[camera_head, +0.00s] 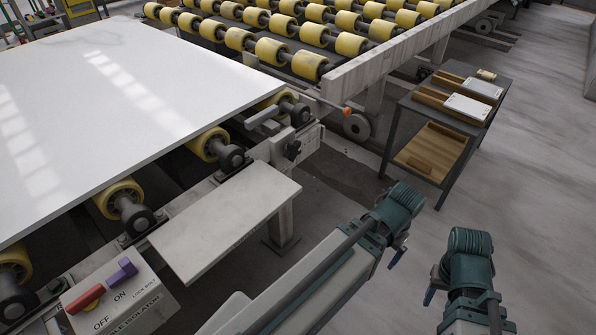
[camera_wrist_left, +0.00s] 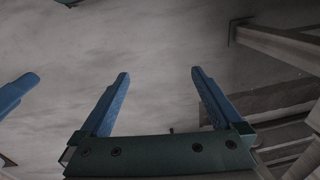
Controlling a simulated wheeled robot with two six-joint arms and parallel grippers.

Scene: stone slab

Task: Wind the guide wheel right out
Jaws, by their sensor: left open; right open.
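A black star-shaped knob (camera_head: 292,149) sits on the slab table's corner bracket, beside a dark roller end (camera_head: 300,115). A rod with an orange ball end (camera_head: 345,110) sticks out near it. I cannot tell for sure which part is the guide wheel. My left gripper (camera_head: 397,258) hangs over the floor, well right of the bracket, mostly hidden behind its own wrist. In the left wrist view, its two blue fingers (camera_wrist_left: 160,85) are apart with nothing between them. My right gripper (camera_head: 433,287) hangs farther right, also apart from everything; its fingertips show only partly.
A white slab (camera_head: 120,100) lies on yellow rollers. A pale plate (camera_head: 225,215) juts out before the bracket. An isolator box (camera_head: 120,295) with red and purple handles is at lower left. A tool table (camera_head: 405,105) stands right. The floor between is clear.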

